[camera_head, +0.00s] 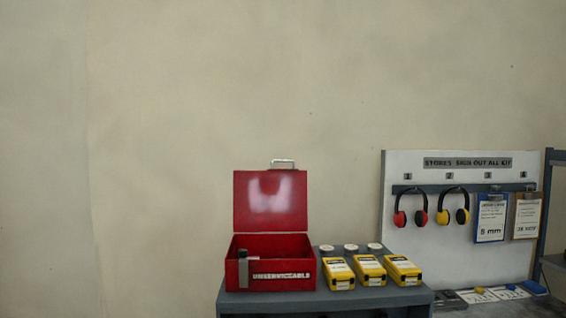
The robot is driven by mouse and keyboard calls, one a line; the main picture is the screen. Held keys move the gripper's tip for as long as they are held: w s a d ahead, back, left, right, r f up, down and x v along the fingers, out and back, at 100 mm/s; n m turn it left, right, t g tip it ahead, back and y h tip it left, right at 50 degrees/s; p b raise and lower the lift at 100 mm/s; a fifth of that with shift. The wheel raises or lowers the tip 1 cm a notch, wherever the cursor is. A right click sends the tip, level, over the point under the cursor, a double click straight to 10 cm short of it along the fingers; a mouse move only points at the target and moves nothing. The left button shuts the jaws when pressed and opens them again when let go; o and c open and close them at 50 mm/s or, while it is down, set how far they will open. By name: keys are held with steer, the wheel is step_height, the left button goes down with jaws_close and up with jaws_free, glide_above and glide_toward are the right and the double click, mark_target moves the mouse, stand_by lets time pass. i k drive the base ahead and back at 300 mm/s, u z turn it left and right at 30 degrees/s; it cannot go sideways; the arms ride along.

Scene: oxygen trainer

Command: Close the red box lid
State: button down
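A red metal box (301,268) stands at the left of a grey bench top, with a label reading "UNSERVICEABLE" on its front. Its red lid (270,222) stands upright, open at the back, with a pale glare patch on its inner face. A metal handle (283,162) shows at the lid's top edge. A dark and grey item (243,266) stands at the box's front left; I cannot tell if it is inside or fixed to the front. My gripper is not in view.
Yellow cases (369,270) stand on the bench (395,299) right of the box, with round pale items (350,248) behind them. A stores board (470,260) with ear defenders (453,208) and clipboards stands at the right. Space above and left of the box is clear.

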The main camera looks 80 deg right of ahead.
mark_target(271, 200)
steer(key=k, duration=0.8)
steer(key=z, duration=1.45)
